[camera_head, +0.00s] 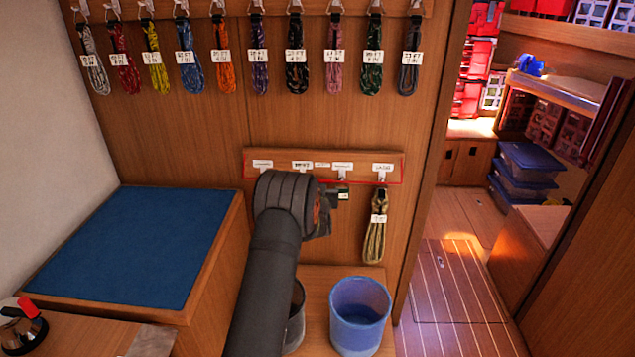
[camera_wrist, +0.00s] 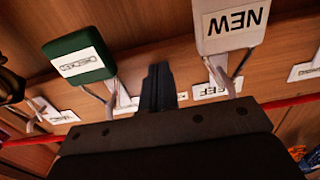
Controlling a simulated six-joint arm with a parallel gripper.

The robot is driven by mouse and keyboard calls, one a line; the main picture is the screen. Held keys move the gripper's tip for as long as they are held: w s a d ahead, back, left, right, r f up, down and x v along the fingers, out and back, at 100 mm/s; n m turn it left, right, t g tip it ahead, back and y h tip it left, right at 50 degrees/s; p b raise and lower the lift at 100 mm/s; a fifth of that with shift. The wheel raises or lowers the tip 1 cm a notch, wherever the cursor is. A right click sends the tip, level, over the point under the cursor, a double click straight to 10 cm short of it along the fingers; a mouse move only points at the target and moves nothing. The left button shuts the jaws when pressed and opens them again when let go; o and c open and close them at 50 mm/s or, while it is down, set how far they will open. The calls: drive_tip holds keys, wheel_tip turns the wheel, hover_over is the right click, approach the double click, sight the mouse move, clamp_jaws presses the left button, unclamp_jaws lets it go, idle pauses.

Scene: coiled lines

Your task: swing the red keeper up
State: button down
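The red keeper (camera_head: 370,183) is a thin red bar along the lower hook rail, with a short red upright at the rail's right end. It looks lowered across the hooks. In the wrist view the keeper (camera_wrist: 290,100) runs out on both sides of my gripper (camera_wrist: 158,74); its middle is hidden behind the gripper body. My gripper's dark fingers are together, pointing at the rail between two hanging tags. I cannot tell whether they touch the keeper, and no held thing shows.
A green tag (camera_wrist: 78,58) and a white NEW tag (camera_wrist: 230,28) hang close on either side of my fingers. A tan coiled line (camera_head: 375,242) hangs at the rail's right. A blue bin (camera_head: 359,312) stands below. Several coils hang from the upper rail (camera_head: 330,8).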

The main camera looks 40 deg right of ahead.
sight(322, 155)
drive_tip(key=shift+a+r, duration=0.1)
drive_tip(key=shift+r, duration=8.2)
drive_tip(key=f+v, duration=0.2)
drive_tip(key=v, duration=0.9)
drive_tip(key=shift+f, duration=0.25)
